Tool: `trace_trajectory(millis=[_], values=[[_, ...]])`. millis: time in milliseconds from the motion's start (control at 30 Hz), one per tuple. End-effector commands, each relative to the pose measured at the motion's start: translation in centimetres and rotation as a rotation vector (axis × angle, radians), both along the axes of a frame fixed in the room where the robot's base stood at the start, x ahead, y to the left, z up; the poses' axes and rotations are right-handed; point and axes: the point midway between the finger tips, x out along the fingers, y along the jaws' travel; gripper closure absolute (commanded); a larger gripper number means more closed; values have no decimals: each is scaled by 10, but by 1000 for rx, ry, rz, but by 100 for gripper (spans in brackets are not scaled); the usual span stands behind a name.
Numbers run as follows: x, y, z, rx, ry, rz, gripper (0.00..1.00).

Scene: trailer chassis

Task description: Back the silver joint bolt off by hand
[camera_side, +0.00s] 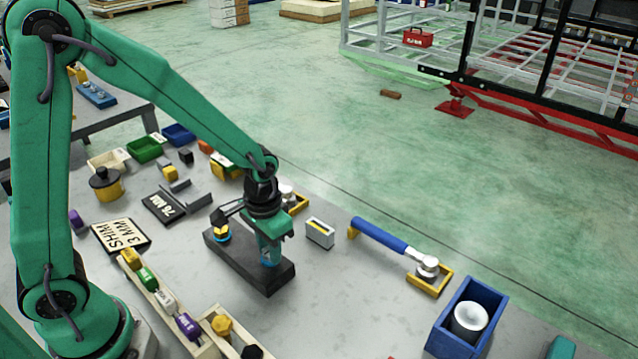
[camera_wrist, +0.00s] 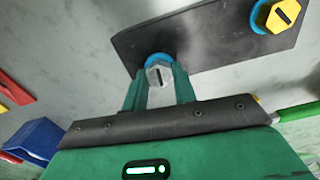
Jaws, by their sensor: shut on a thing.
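The dark joint plate (camera_side: 245,268) lies on the grey bench in the side view, and it crosses the top of the wrist view (camera_wrist: 215,42). The silver joint bolt (camera_wrist: 159,72) has a hex head with a dark slot and a blue ring around its base. My gripper (camera_side: 269,257) points down over the plate's near right end. In the wrist view its two green fingers (camera_wrist: 159,84) are shut on the silver bolt's head, one on each side. In the side view the fingers hide the bolt. A yellow bolt (camera_wrist: 285,13) with a blue ring sits at the plate's other end.
A small grey box (camera_side: 320,233) stands right of the plate. A blue-handled tool (camera_side: 378,236) lies beyond it. A blue bin (camera_side: 466,318) holds a white cup. Labelled pieces stand in a wooden rack (camera_side: 168,305) in front. Bare bench shows between plate and bin.

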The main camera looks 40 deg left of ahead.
Motion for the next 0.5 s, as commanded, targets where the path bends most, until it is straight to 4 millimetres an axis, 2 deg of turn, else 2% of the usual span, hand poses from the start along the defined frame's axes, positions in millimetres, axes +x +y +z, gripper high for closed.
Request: trace_trajectory(millis=[500], values=[[-2,0,-2,2,5,490,96]])
